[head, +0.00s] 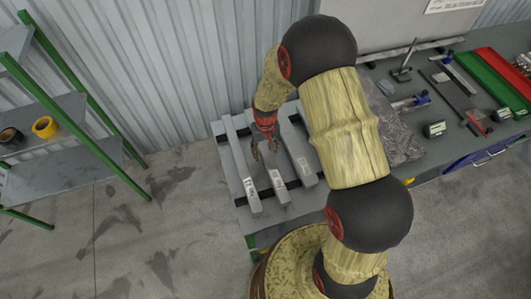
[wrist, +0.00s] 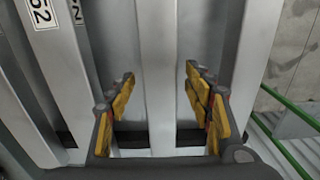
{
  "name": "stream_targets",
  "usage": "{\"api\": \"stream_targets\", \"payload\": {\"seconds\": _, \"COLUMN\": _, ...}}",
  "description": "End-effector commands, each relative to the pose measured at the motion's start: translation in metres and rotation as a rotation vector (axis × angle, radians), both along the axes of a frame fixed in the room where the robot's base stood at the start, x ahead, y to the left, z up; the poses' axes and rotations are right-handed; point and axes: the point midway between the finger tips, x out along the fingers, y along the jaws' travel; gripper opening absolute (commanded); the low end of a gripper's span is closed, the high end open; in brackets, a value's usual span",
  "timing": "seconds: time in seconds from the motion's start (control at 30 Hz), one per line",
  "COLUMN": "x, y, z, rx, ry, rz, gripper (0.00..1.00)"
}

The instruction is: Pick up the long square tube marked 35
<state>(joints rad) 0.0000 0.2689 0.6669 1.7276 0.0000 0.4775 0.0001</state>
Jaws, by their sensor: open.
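My gripper (wrist: 160,92) is open and points down at the rack. In the wrist view its yellow-padded fingers stand on either side of a grey bar (wrist: 158,50), apart from it. No marking on this bar shows there. In the head view the gripper (head: 265,147) is over the middle bar (head: 281,194), which carries a pale label too small to read. The left bar (head: 236,147) and right bar (head: 296,147) also carry pale labels, and I cannot surely read 35 on any. In the wrist view a bar (wrist: 58,60) at the left has a label reading 52.
Dark cross supports (wrist: 128,138) run under the bars. A grey stone block (head: 402,140) and measuring tools lie on the bench to the right. A green-framed shelf (head: 95,157) stands at the left, with clear floor between.

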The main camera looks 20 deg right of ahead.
Motion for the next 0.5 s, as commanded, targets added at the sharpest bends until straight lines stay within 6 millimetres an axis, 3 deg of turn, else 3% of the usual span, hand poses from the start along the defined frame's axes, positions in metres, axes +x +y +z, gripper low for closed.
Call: {"api": "stream_targets", "payload": {"seconds": 0.5, "x": -0.0003, "y": 0.0000, "z": 0.0002, "rx": 0.000, "ry": 0.001, "rz": 0.000, "gripper": 0.25}}
